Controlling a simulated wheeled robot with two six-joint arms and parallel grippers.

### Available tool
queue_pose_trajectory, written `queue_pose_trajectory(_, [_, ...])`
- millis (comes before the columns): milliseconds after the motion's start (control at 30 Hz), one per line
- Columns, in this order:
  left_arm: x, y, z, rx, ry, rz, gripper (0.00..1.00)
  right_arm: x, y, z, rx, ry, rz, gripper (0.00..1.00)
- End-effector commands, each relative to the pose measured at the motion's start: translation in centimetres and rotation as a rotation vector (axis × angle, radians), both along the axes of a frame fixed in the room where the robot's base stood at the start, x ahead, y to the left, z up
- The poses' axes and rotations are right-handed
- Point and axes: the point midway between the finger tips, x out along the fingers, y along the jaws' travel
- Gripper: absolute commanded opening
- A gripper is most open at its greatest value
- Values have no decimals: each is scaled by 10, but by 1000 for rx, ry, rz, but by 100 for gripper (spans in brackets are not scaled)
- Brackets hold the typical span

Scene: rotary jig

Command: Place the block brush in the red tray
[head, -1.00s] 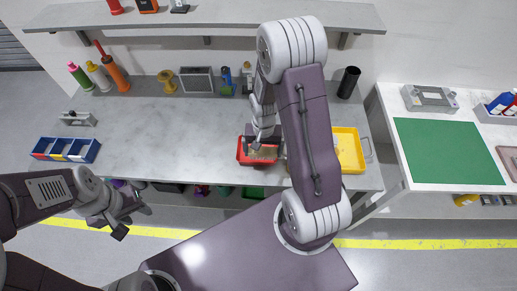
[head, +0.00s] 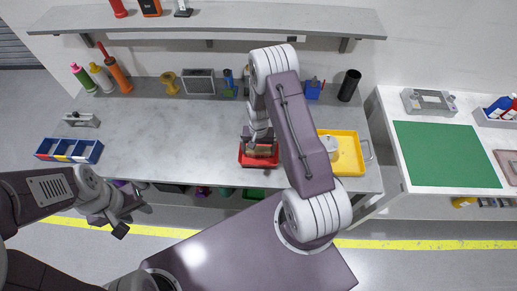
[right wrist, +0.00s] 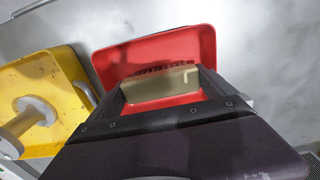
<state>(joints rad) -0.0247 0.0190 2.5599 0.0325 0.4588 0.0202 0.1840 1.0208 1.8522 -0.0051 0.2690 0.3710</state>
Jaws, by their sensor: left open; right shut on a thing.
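The block brush (right wrist: 160,86) is a tan wooden block with dark bristles, held between the fingers of my right gripper (right wrist: 165,92). It also shows in the head view (head: 262,151). The red tray (right wrist: 160,48) lies beneath and around the brush in the right wrist view, and near the bench's front edge in the head view (head: 258,162). The brush is within the tray's outline; I cannot tell whether it touches the floor. My right gripper (head: 261,146) is shut on the brush. My left gripper (head: 130,211) is open and empty, off the bench's front left.
A yellow tray (head: 351,157) with a white spool-like part stands right of the red tray. A blue divided bin (head: 68,150) sits at the left. Bottles, a yellow spool (head: 171,84) and a black cylinder (head: 349,85) line the back. The bench's middle left is clear.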

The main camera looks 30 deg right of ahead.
Motion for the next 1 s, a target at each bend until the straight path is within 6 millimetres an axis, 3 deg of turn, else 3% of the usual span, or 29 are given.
queue_pose_trajectory(67, [0,0,-4,0,0,0,41,0,0,-4,0,0,0,50])
queue_pose_trajectory(100, [0,0,-4,0,0,0,41,0,0,-4,0,0,0,97])
queue_pose_trajectory(133, [0,0,-3,0,0,0,41,0,0,-3,0,0,0,100])
queue_pose_trajectory(500, [0,0,-2,0,0,0,41,1,0,8,-1,-3,0,100])
queue_pose_trajectory(1000, [0,0,-17,0,0,0,41,1,0,109,-1,-3,0,100])
